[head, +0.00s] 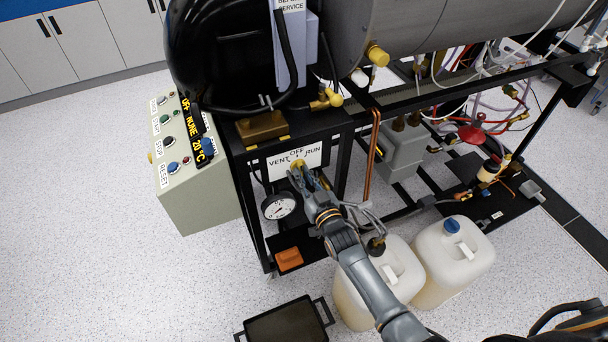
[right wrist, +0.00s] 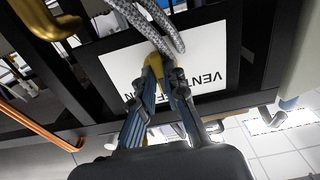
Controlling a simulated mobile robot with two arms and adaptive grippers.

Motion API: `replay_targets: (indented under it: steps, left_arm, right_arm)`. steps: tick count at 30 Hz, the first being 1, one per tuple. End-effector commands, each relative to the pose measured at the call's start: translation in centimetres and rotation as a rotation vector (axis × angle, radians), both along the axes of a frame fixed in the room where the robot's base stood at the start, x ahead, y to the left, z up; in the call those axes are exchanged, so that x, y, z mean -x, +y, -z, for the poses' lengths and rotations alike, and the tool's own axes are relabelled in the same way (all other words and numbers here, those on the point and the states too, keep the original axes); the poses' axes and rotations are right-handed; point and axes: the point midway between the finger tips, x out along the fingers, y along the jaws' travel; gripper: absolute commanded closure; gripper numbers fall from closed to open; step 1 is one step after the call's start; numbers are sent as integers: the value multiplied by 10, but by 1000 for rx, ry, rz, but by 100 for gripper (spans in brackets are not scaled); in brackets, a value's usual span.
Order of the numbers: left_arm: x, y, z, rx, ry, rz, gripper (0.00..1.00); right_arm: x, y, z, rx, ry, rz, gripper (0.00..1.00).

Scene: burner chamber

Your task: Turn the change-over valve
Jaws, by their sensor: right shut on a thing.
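The change-over valve (head: 296,163) has a yellow handle on a white plate (head: 314,161) lettered VENT, OFF and RUN, on the front of the black frame. My right gripper (head: 300,174) reaches up to it from below and is shut on the handle. In the right wrist view the yellow handle (right wrist: 154,74) shows between the fingers (right wrist: 160,88), in front of the plate (right wrist: 205,58). The fingers hide part of the handle, so its exact pointing is hard to tell. My left gripper is not in view.
A round gauge (head: 279,206) sits just left below the valve. A control box (head: 185,165) stands at left. Two white canisters (head: 455,262) stand on the floor near my right arm, with a black tray (head: 285,326) in front. Copper pipes (head: 372,150) run right of the plate.

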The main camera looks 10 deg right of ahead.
Motion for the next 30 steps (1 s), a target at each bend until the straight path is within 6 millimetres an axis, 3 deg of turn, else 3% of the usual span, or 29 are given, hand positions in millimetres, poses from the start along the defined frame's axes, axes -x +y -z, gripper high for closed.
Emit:
replay_targets:
  steps: [15, 16, 18, 19, 30]
  left_arm:
    - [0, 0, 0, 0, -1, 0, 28]
    - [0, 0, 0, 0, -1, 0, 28]
    - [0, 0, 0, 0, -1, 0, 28]
    - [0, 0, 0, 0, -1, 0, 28]
    - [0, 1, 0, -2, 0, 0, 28]
  right_arm:
    - [0, 0, 1, -19, 5, 0, 100]
    - [0, 0, 1, -19, 5, 0, 82]
    - [0, 0, 1, -19, 5, 0, 68]
    - [0, 0, 1, -18, 5, 0, 65]
    - [5, -1, 1, -18, 5, 0, 65]
